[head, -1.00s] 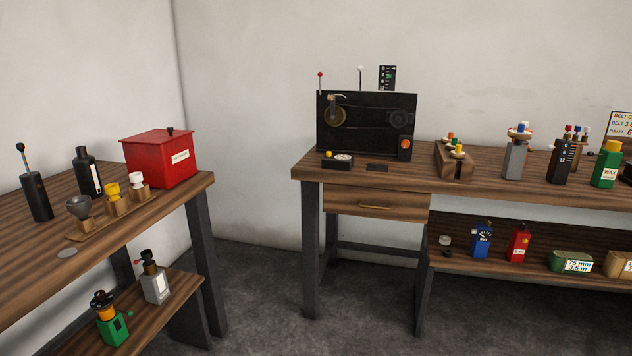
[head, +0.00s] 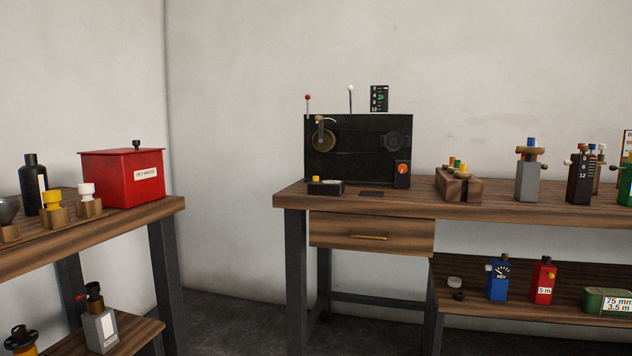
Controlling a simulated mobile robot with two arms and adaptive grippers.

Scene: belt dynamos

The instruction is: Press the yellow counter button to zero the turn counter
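A yellow button (head: 316,179) sits on top of a small black counter box (head: 326,188). The box stands near the front left of the far workbench (head: 480,211), in front of a black upright machine panel (head: 350,166). The counter's dial face is seen at too flat an angle to read. Neither of my grippers shows in the head view.
A left bench (head: 95,232) holds a red box (head: 122,177) and bottles. Floor (head: 225,300) is free between the benches. Right of the panel stand a wooden rack (head: 458,187), a grey device (head: 528,180) and a black device (head: 580,180). A drawer (head: 370,234) is shut below.

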